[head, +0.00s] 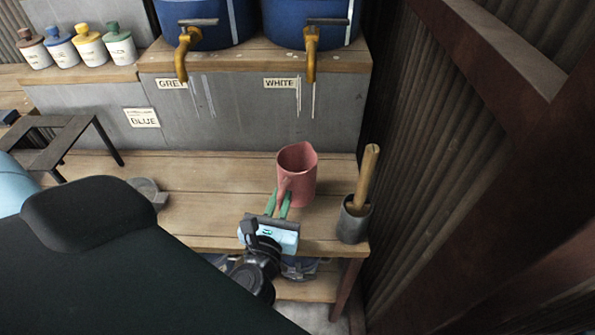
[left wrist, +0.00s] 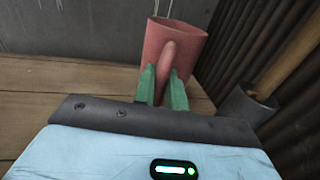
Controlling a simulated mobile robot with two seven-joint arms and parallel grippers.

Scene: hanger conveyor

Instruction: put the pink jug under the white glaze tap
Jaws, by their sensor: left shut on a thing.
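The pink jug (head: 300,173) is upright over the wooden bench, below and in front of the white glaze tap (head: 311,55). It also shows in the left wrist view (left wrist: 190,45). My left gripper (head: 279,203) is shut on the jug's handle; its green fingertips (left wrist: 163,88) lie on both sides of the handle. I cannot tell whether the jug's base touches the bench. The tap hangs from the right blue barrel above a sign reading WHITE (head: 280,83). My right gripper is not in view.
A grey pot with a wooden handle (head: 353,220) stands close right of the jug, by the corrugated wall. A second tap (head: 183,55) is to the left. Several small jars (head: 90,47) stand upper left. The bench (head: 205,195) left of the jug is mostly clear.

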